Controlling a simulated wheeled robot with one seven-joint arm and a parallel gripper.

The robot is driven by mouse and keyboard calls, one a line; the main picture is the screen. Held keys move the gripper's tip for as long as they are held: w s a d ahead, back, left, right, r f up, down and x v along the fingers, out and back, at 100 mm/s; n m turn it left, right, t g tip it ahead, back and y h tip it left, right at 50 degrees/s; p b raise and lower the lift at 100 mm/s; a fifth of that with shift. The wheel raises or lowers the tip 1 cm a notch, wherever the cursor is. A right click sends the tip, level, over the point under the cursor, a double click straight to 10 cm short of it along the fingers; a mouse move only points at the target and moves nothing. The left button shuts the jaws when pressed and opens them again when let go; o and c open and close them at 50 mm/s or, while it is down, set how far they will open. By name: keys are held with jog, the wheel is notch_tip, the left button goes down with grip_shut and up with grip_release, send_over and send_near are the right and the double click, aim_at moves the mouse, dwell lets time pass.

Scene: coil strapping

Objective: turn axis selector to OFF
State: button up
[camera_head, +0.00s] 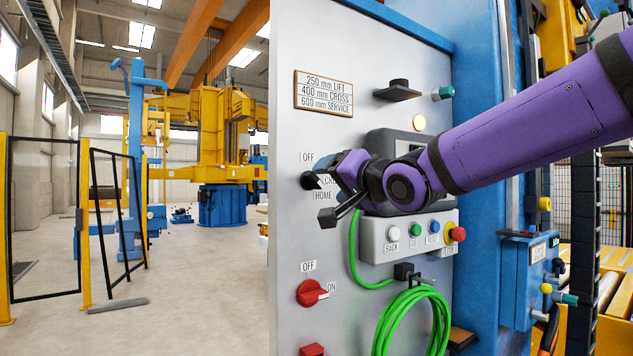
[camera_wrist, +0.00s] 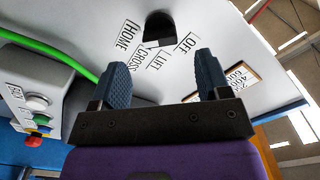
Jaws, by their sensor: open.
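The axis selector is a black knob (camera_head: 311,180) on the grey panel (camera_head: 370,30), at the left edge of my gripper in the head view. In the wrist view the knob (camera_wrist: 159,28) is beyond and between my fingertips.
A red OFF/ON switch (camera_head: 312,293) sits lower on the panel. A button box (camera_head: 408,236) with several coloured buttons and a green cable (camera_head: 415,310) lie below my arm. A black knob (camera_head: 398,90) juts out above. Open floor lies left of the panel.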

aim_at(318, 181)
jog(key=shift+x, duration=3.05)
jog(key=shift+c, duration=0.4)
jog(key=c, duration=0.8)
jog(key=shift+c, duration=0.2)
